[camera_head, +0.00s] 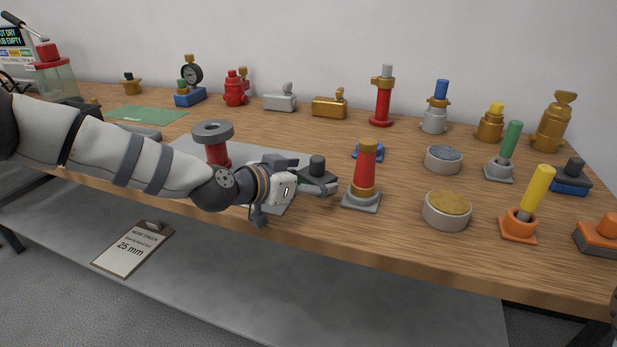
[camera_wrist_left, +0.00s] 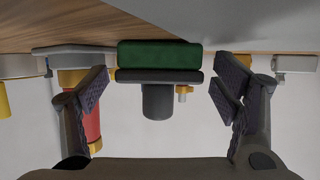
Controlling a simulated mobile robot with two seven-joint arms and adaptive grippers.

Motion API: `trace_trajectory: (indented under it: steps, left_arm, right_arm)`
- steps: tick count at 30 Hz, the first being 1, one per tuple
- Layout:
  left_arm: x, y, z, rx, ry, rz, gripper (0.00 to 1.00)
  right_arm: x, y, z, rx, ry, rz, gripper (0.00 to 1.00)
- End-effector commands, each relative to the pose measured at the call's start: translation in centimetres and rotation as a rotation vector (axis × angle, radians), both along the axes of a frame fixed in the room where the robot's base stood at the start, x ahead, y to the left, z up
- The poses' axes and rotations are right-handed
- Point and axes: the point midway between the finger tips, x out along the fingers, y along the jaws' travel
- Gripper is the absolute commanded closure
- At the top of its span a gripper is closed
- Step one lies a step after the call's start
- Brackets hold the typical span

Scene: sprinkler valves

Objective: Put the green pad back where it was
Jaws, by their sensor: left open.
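The green pad has a dark plate and a dark grey round knob. In the left wrist view the green pad (camera_wrist_left: 160,54) is upside down between my fingers, with a gap on each side. In the head view its dark knob (camera_head: 317,166) shows just past my left gripper (camera_head: 322,187), at the right end of the grey mat; the green part is mostly hidden by the fingers. The left gripper is open around it, and in the wrist view the fingers (camera_wrist_left: 168,92) are apart and hold nothing.
A red spool with a grey top (camera_head: 213,132) stands behind my arm. Valves line the back. A blue pad (camera_head: 571,180) and an orange pad (camera_head: 600,232) sit at the far right.

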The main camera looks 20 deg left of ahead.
Motion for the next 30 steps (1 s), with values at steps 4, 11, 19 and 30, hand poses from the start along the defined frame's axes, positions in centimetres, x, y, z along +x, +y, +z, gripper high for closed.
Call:
trace_trajectory:
  steps: [4, 11, 19, 30]
  left_arm:
    - [-0.6, -0.1, -1.3, -0.001, 0.039, -0.004, 0.19]
    - [-4.0, 1.6, 2.1, -0.002, 0.022, -0.002, 0.19]
    - [-9.2, 4.1, 4.8, -0.002, 0.013, 0.0, 0.19]
    - [-10.4, 4.6, 4.8, 0.0, 0.02, -0.002, 0.19]
  right_arm:
    - [0.0, 0.0, 0.0, 0.0, 0.0, 0.0, 1.0]
    - [1.9, 0.0, 1.9, 0.0, -0.069, -0.001, 1.0]
    - [4.1, 0.0, 3.9, 0.0, -0.148, -0.001, 1.0]
    - [4.1, 0.0, 3.9, 0.0, -0.148, -0.001, 1.0]
